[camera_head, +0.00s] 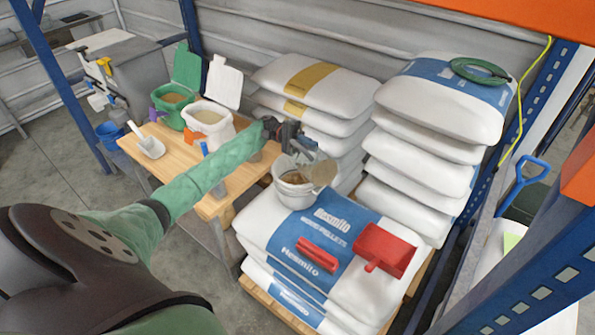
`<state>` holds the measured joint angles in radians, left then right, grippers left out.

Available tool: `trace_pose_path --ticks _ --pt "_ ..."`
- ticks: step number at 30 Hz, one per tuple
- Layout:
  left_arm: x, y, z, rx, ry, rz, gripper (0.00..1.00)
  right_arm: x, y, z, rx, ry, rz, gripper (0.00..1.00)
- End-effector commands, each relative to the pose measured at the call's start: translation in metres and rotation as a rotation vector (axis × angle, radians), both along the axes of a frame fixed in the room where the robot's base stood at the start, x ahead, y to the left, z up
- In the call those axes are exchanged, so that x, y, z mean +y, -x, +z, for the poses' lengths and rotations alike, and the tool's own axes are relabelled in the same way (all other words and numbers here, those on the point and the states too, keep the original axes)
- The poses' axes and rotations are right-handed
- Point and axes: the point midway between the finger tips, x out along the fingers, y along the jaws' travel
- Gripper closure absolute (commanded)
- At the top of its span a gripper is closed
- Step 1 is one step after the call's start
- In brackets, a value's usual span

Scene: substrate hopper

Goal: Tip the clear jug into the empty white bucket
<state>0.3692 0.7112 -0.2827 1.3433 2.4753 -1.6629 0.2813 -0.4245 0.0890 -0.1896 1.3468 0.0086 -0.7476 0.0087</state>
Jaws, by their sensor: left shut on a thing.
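My left arm reaches in from the left, and its dark gripper (297,141) is shut on the clear jug (319,169). The jug is tilted over the white bucket (295,190), with tan-brown material showing in its lower right part. The bucket stands upright on the stacked sacks near the table's right end. Some brown material shows inside its rim. The jug and gripper hide part of the bucket's opening, and I cannot tell whether jug and rim touch. My right gripper is not in view.
The wooden table (165,170) holds a white scoop (150,146), a green tub (172,104) and a white tub (210,121), both open-lidded. A red scoop (383,250) and a red object (317,256) lie on the front sacks. Taller sack stacks (440,105) stand behind.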

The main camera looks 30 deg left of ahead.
Motion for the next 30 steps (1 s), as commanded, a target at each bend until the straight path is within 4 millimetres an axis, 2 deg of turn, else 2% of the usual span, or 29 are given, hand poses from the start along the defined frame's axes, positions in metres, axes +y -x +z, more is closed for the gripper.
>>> trace_pose_path --ticks 9,30 --pt "0.008 -0.005 0.001 0.046 0.079 0.0 1.0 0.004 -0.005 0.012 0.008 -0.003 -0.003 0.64" --pt "0.008 -0.005 0.001 0.047 0.078 -0.001 1.0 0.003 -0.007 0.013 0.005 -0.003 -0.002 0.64"
